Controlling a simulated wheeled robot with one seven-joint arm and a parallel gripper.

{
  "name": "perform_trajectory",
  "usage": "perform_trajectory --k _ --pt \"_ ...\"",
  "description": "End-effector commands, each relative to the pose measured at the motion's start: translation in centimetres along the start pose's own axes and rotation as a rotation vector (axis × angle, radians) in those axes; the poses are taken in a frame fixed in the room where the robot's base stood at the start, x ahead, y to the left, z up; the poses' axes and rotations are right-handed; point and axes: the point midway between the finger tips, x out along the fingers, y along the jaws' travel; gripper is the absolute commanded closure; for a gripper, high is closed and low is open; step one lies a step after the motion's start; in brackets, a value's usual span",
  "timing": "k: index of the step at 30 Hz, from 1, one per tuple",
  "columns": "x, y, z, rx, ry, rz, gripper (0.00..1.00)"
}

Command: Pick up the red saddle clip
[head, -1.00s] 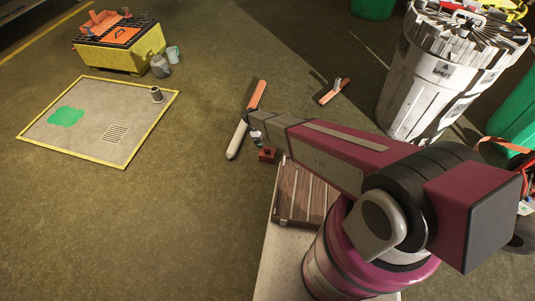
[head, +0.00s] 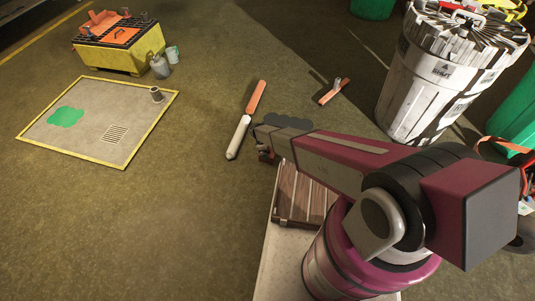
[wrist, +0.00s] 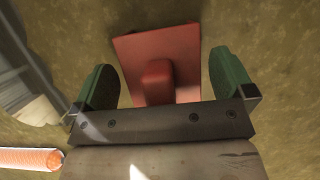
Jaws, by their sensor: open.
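The red saddle clip (wrist: 132,50) lies on the floor. In the wrist view it is a flat red plate with a raised block in its middle. My gripper (wrist: 163,66) is open, with its green fingers apart on either side of the raised block. The clip is not gripped. In the head view my gripper (head: 266,147) is low over the clip, just in front of my base, and hides most of it; only a little dark red shows below the gripper.
An orange and white roll (head: 239,135) lies on the floor just left of my gripper. An orange strip (head: 335,91) with a grey piece lies beyond. A yellow-edged mat (head: 80,135) and yellow bin (head: 130,61) are far left; a white barrel (head: 411,85) stands right.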

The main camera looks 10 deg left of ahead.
Motion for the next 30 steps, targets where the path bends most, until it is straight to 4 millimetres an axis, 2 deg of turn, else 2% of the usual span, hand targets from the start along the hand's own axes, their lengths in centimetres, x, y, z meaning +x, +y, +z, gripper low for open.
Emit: perform_trajectory --k 2,8,11,12,23,30 --pt "0.6 0.1 0.0 0.0 0.0 0.0 0.0" --pt "0.6 0.0 0.0 0.0 0.0 0.0 0.0" --pt "0.6 0.0 0.0 0.0 0.0 0.0 0.29" --pt "0.6 0.0 0.0 0.001 0.0 0.0 0.42" --pt "0.5 0.0 0.1 0.001 0.0 0.0 0.42" --pt "-1.4 -0.1 0.9 0.0 0.0 0.0 0.42"
